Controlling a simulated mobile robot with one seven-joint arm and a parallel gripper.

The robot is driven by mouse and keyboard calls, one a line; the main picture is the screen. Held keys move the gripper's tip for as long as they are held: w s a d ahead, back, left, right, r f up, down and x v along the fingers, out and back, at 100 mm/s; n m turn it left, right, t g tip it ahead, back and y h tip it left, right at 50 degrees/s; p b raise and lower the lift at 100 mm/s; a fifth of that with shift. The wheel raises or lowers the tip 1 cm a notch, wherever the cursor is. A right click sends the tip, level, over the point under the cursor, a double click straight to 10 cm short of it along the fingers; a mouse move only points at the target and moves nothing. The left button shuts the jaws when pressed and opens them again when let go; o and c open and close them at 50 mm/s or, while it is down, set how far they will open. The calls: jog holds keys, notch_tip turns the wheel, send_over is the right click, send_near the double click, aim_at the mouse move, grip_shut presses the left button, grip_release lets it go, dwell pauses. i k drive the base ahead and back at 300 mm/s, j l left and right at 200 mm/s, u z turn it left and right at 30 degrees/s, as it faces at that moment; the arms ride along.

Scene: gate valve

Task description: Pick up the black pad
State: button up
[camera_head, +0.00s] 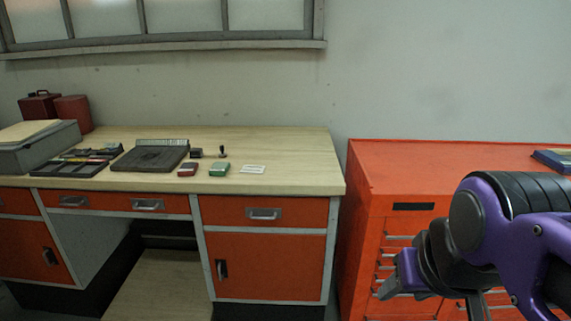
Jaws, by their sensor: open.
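A small black block (196,153), which looks like the black pad, lies on the wooden desk top, behind a small red pad (188,169) and a small green pad (220,169). A larger flat dark board (150,158) lies just left of it; it is also blackish. A small dark stamp with an upright handle (222,152) stands just right of the block. My gripper (432,300) is open at the lower right, in front of the orange drawer cabinet, well apart from the desk items. It looks empty, but its lower part is cut off by the picture edge.
The desk (295,170) has free room at its right end, past a white card (253,169). A dark tray (62,170), a grey box (40,150) and dark red containers (72,112) fill the left. The orange cabinet (420,165) stands right of the desk.

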aim_at(194, 152)
jog(key=i+j, duration=0.35)
jog(key=j, duration=0.15)
jog(key=i+j, duration=0.35)
jog(key=j, duration=0.2)
jog(key=i+j, duration=0.4)
jog(key=k+j+u, duration=0.05)
jog(key=j, duration=0.05)
